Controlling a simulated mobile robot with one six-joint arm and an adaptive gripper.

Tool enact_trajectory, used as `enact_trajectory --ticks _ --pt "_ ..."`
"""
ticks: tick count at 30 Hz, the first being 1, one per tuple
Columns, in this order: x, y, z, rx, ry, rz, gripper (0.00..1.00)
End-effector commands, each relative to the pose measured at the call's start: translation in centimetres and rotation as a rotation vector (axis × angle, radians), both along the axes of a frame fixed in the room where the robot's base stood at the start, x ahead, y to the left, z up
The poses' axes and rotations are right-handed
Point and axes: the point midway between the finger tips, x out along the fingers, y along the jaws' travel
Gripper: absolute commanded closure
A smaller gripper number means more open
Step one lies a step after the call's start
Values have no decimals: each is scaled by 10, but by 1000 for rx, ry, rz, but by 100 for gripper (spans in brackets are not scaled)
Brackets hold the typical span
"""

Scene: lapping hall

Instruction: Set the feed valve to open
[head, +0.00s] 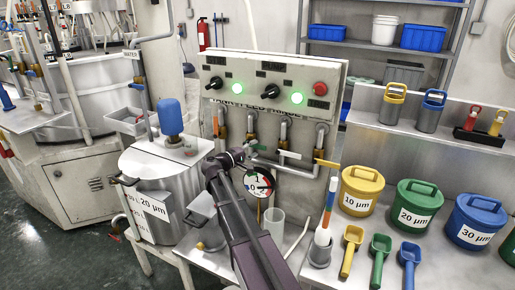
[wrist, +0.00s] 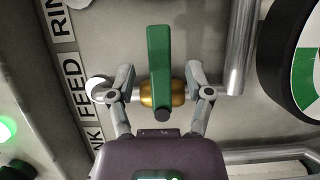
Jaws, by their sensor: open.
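The feed valve has a green lever handle (wrist: 159,60) on a brass body (wrist: 177,92), seen in the wrist view beside the FEED label (wrist: 75,88). The handle lies crosswise to its metal pipe (wrist: 236,55). My gripper (wrist: 158,78) is open, with one finger on each side of the handle and visible gaps between. In the head view my gripper (head: 246,150) is at the front of the valve panel, just above the gauge, and hides part of the valve there.
The round gauge (head: 260,182) is close below my gripper; its rim (wrist: 272,60) shows in the wrist view. Neighbouring valves and pipes (head: 321,137) stand to the right.

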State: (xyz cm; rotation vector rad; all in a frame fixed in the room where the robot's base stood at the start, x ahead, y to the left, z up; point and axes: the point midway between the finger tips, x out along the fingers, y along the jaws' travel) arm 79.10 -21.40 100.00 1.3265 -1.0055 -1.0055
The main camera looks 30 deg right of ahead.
Motion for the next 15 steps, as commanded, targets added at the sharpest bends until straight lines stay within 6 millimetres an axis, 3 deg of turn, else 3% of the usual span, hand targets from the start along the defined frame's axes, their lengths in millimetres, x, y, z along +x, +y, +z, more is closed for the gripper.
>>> enact_trajectory --ticks 6,15 --pt "6 -20 0 0 0 -1 34" --pt "7 -26 0 0 0 -1 34"
